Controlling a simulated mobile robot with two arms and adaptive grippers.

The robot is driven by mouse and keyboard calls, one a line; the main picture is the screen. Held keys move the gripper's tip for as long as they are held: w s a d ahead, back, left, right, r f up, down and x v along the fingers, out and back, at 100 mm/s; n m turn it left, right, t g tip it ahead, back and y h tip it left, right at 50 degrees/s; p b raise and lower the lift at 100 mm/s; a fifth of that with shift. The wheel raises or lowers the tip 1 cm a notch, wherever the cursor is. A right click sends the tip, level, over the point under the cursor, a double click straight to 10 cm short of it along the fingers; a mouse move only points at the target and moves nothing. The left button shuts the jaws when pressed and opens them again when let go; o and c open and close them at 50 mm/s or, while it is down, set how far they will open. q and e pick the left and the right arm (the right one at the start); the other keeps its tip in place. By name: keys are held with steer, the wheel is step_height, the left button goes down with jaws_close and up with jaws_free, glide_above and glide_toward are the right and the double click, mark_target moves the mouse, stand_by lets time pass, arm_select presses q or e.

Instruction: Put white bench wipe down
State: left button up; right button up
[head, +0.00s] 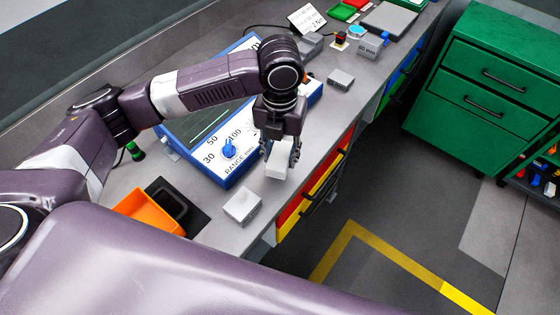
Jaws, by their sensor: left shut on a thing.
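My left gripper (282,146) points down over the front part of the grey workbench (225,220), to the right of the blue instrument. It is shut on the white bench wipe (279,164), a small white block-like piece showing between and below the fingers. I cannot tell whether the wipe touches the bench top. The fingers hide part of the wipe. My right gripper is not in view.
A blue instrument (229,174) with a dial stands left of the gripper. A light grey block (242,205), an orange bin (146,211) and a grey block (341,79) sit on the bench. A green cabinet (480,90) stands across the floor.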

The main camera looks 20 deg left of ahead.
mark_target(280, 163)
arm_select(q)
step_height(280, 163, down, 3)
steer(key=shift+s+f+p, duration=0.1)
steer(key=shift+f+p, duration=0.1)
steer(key=shift+p, duration=0.15)
steer(key=shift+f, duration=0.45)
steer(key=shift+f, duration=0.1)
steer(key=o, duration=1)
step_height(280, 163, up, 12)
steer(key=b, duration=0.2)
steer(key=shift+r+b, duration=0.2)
steer(key=shift+b, duration=0.1)
steer(key=shift+f, duration=0.1)
